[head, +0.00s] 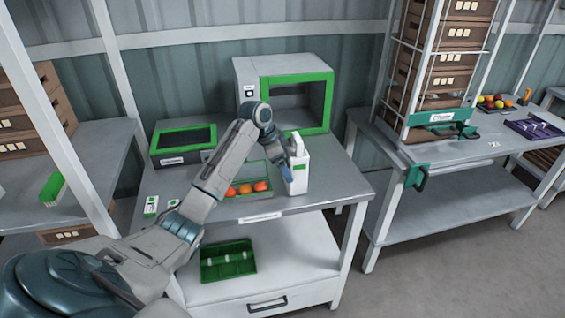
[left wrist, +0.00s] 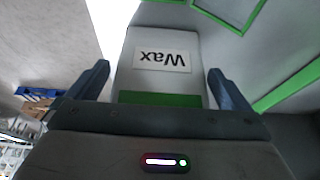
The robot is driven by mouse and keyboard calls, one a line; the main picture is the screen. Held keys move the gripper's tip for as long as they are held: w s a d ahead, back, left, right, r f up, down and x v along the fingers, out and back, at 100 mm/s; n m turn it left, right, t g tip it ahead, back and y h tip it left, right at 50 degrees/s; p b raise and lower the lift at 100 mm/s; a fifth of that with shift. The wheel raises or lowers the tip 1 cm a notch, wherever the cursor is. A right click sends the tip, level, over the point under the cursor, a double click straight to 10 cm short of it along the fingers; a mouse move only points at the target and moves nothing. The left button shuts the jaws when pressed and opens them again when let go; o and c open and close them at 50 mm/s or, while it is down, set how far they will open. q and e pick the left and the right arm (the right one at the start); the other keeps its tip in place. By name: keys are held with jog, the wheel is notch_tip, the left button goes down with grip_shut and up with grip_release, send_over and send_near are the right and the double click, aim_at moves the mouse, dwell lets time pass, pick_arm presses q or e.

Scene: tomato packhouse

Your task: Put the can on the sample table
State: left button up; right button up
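The can (head: 300,168) is a white jug with a top handle and a green mark. It appears upright on the grey middle table (head: 340,184), right of a tray of tomatoes. In the left wrist view the can (left wrist: 160,78) shows a "Wax" label, upside down, and a green band. My left gripper (head: 287,172) is at the can. Its fingers (left wrist: 160,85) are spread wide, one on either side of the can, with a narrow gap showing. The right gripper is out of view. I cannot read which table is the sample table.
A green-framed box (head: 245,85) stands behind the can. A low green-topped case (head: 182,145) is at the table's back left. A green tray (head: 228,260) lies on the lower shelf. The right table (head: 440,150) holds a crate rack (head: 440,75), with bare surface in front.

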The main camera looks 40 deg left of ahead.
pick_arm(q)
jog(key=b+v, duration=0.2)
jog(key=v, duration=1)
jog(key=shift+w, duration=0.15)
